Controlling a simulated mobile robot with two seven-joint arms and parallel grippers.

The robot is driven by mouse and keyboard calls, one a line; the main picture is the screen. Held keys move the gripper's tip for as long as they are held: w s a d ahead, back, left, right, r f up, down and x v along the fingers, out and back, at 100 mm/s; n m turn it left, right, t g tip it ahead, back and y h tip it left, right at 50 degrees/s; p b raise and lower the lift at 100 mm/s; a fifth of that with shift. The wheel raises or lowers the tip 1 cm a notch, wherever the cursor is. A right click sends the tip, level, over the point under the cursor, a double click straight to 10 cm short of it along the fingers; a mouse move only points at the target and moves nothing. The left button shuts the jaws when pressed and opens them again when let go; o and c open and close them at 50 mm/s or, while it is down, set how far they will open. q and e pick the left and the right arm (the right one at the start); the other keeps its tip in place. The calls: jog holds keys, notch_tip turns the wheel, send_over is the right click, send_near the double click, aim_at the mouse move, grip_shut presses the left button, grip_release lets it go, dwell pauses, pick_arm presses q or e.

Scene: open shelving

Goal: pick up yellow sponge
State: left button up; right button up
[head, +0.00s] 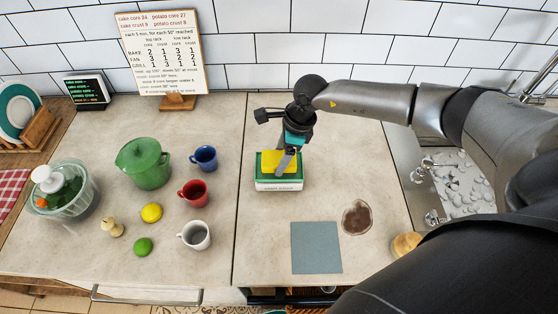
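The yellow sponge (269,158) is at a small green and white box or holder (279,186) on the counter; I cannot tell if it is inside or on top. My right gripper (284,164) points down over the sponge, and its grey finger covers part of the sponge. Whether its fingers are apart or closed on the sponge is not clear. My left gripper is not in view.
A sink with suds (462,187) is right. A recipe board (162,55) stands behind.

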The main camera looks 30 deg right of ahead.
jog(key=c, duration=0.8)
jog(key=shift+r, duration=0.1)
jog(key=shift+r+p, duration=0.3)
jog(key=shift+r, duration=0.2)
notch_tip(320, 180, up, 19)
jog(key=shift+r, duration=0.2)
